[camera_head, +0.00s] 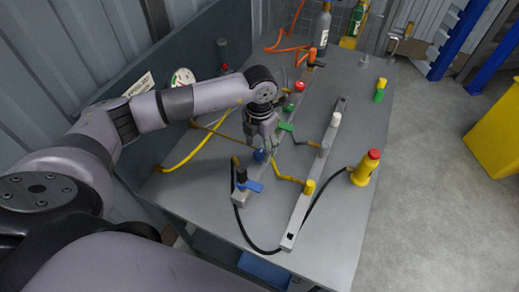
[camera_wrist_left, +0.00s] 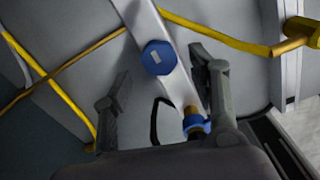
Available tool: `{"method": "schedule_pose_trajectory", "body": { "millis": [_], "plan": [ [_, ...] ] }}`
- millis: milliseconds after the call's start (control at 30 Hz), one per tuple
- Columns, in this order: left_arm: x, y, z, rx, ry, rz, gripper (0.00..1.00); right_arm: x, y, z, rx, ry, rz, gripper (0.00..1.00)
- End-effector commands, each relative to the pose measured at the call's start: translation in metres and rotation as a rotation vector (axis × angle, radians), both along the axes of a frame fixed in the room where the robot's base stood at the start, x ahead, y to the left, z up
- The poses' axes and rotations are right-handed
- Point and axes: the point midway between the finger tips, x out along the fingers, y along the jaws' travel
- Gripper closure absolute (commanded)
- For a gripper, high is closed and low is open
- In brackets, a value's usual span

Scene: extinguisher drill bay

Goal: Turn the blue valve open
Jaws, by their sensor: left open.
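The blue valve has a flat blue lever (camera_head: 252,186) on the near end of a grey manifold bar (camera_head: 262,180). A round blue cap (camera_head: 259,156) sits on the same bar just beyond the lever. My left gripper (camera_head: 267,148) points down over the bar, close to the cap and beyond the lever. In the left wrist view the gripper (camera_wrist_left: 160,95) is open and empty. The blue cap (camera_wrist_left: 157,57) shows between and past its fingers. A blue part with a brass fitting (camera_wrist_left: 193,121) lies beside the right finger; contact cannot be told. My right gripper is out of view.
A green lever (camera_head: 285,127) and a red cap (camera_head: 299,86) are farther along the bar. Right of it is a second rail (camera_head: 308,192) with hoses. Yellow hoses cross the table.

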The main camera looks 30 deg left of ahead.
Motion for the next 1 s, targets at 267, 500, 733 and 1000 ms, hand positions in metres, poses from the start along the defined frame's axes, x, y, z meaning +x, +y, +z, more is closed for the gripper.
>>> {"method": "schedule_pose_trajectory", "body": {
  "millis": [267, 500, 733, 1000],
  "plan": [
    [0.001, 0.0, 0.061, -0.001, -0.005, 0.001, 0.46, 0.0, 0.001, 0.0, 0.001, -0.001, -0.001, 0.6],
    [0.001, 0.001, 0.089, 0.0, -0.003, 0.002, 0.46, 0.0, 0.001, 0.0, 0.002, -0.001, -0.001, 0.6],
    [0.0, 0.001, 0.093, 0.0, 0.0, 0.002, 0.46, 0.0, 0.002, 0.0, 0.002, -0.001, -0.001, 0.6],
    [0.0, 0.001, 0.092, 0.0, -0.001, 0.003, 0.46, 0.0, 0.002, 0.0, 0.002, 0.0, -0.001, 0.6]
  ]
}}
